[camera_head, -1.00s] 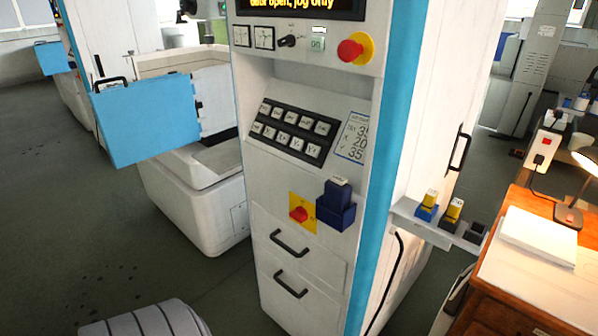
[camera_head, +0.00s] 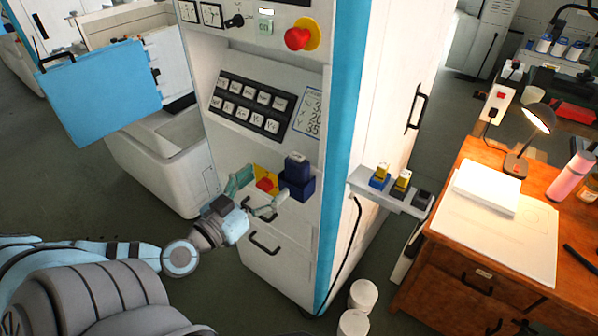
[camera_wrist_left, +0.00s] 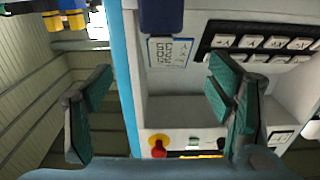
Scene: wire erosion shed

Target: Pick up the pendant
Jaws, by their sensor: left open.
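In the left wrist view the picture is upside down. My open left gripper (camera_wrist_left: 160,68) spans the frame there, and a dark blue block (camera_wrist_left: 161,15) shows at the top between the fingers; I cannot tell holder from pendant. My right gripper is not in view.
A side shelf (camera_head: 362,184) carries similar small blocks with yellow tops. A keypad (camera_head: 252,104) and red stop button (camera_head: 297,38) are above; a drawer handle (camera_head: 264,244) is below. A wooden desk (camera_head: 455,262) stands right, white tubs (camera_head: 362,294) on the floor.

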